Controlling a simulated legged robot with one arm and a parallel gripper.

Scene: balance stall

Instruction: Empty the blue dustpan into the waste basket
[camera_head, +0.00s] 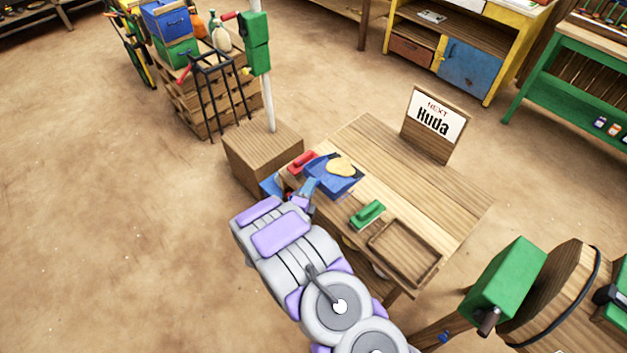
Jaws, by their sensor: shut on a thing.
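The blue dustpan (320,181) is at the left end of the wooden table, with a tan-yellow lump (341,167) on it. Its handle points down-left toward my gripper (306,194). My gripper is shut on the dustpan's handle; the fingers are small and partly hidden by my arm. The dustpan looks about level. I cannot tell whether it touches the tabletop. I cannot make out a waste basket for certain in this view.
A red-handled tool (302,161) lies close behind the dustpan. A green brush (368,214) and an empty wooden tray (405,252) are to the right. A sign (436,118) stands at the back.

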